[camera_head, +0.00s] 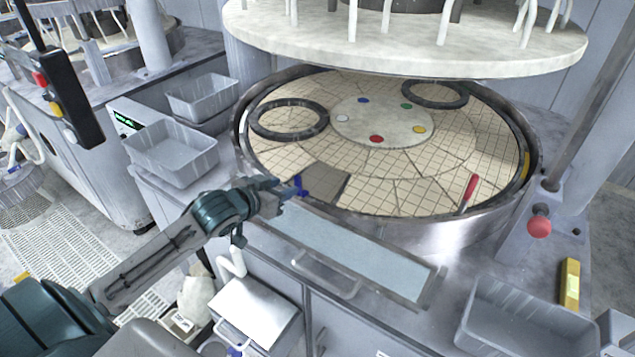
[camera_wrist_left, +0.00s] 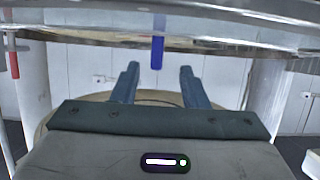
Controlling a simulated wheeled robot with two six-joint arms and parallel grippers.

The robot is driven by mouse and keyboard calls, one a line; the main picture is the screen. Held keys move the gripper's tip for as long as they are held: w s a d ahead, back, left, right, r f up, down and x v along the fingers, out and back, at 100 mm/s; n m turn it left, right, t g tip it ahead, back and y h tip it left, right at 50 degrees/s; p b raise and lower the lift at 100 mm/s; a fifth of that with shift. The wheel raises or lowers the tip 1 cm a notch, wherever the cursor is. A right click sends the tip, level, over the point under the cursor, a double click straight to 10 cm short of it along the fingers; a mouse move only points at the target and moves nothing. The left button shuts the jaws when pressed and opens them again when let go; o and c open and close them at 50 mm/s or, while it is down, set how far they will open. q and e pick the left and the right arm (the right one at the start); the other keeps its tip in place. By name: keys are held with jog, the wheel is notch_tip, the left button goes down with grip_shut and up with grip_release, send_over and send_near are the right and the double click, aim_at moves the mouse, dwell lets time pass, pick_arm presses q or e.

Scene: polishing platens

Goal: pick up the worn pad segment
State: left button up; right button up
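The worn pad segment (camera_head: 326,184) looks darker and browner than its neighbours and lies at the near left edge of the round platen (camera_head: 420,165). A blue upright tab (camera_head: 298,186) stands at its left end; a blue piece (camera_wrist_left: 158,45) also shows in the left wrist view, ahead of and between the fingers. My left gripper (camera_head: 281,188) is just left of the blue tab, at the platen's rim. In the left wrist view my left gripper (camera_wrist_left: 159,78) has its two fingers apart with nothing between them. My right gripper is not in view.
A red-handled tool (camera_head: 469,190) lies on the platen's right side. Two dark rings (camera_head: 287,136) (camera_head: 465,97) rest farther back. Grey bins (camera_head: 172,165) (camera_head: 520,335) stand left and front right. A raised pale disc (camera_head: 400,57) overhangs the platen. A red knob (camera_head: 539,222) stands at right.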

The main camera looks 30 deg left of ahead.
aim_at(296, 183)
pick_arm(q)
jog(key=shift+w+p, duration=0.15)
jog(key=shift+p, duration=0.15)
jog(key=shift+w+d+f, duration=0.1)
jog(key=shift+w+d, duration=0.05)
jog(key=shift+w, duration=0.15)
jog(key=p+x, duration=0.2)
jog(key=x, duration=0.1)
jog(key=shift+d, duration=0.1)
jog(key=shift+w+f, duration=0.25)
jog(key=shift+w, duration=0.15)
jog(key=shift+f, duration=0.1)
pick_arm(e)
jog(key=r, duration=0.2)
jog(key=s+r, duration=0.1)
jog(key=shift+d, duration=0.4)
pick_arm(q)
jog(key=c, duration=0.7)
grip_shut()
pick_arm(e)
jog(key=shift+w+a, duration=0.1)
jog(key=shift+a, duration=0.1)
